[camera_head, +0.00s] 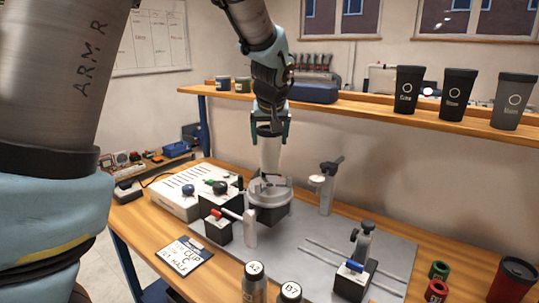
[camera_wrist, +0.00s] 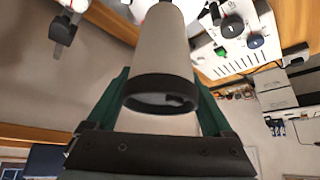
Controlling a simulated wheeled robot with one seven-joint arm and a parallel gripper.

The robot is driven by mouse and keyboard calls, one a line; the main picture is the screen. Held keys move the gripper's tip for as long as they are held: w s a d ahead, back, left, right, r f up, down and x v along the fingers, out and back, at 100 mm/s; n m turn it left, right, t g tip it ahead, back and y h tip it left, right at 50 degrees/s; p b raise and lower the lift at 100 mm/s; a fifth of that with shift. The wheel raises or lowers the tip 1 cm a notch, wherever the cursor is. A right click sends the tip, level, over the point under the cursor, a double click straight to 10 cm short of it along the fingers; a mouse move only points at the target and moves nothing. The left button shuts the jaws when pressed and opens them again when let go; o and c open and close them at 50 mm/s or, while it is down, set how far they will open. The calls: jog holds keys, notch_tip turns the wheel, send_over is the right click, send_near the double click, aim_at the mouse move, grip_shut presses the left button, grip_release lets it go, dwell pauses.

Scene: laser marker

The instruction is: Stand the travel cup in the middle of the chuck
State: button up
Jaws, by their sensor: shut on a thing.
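The travel cup (camera_head: 269,155) is a pale, tapered cup with a dark rim. My gripper (camera_head: 270,122) is shut on it near its top, with a finger on each side, and holds it about upright. I cannot tell whether the cup touches the chuck. In the wrist view the cup (camera_wrist: 160,60) fills the space between the green fingers (camera_wrist: 163,100), its dark rim towards the camera and its far end out of sight.
A white control box (camera_head: 180,192) stands left of the chuck, and a clamp post (camera_head: 326,190) right of it. A slide fixture (camera_head: 355,265) is at front right. Two labelled bottles (camera_head: 255,280) stand in front. Dark cups (camera_head: 458,92) line the shelf (camera_head: 420,115) behind.

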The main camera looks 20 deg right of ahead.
aim_at(270, 153)
jog(key=shift+f+p, duration=0.45)
jog(key=shift+f, duration=1.85)
jog(key=shift+f, duration=0.2)
jog(key=o, duration=0.6)
jog(key=shift+r, duration=0.1)
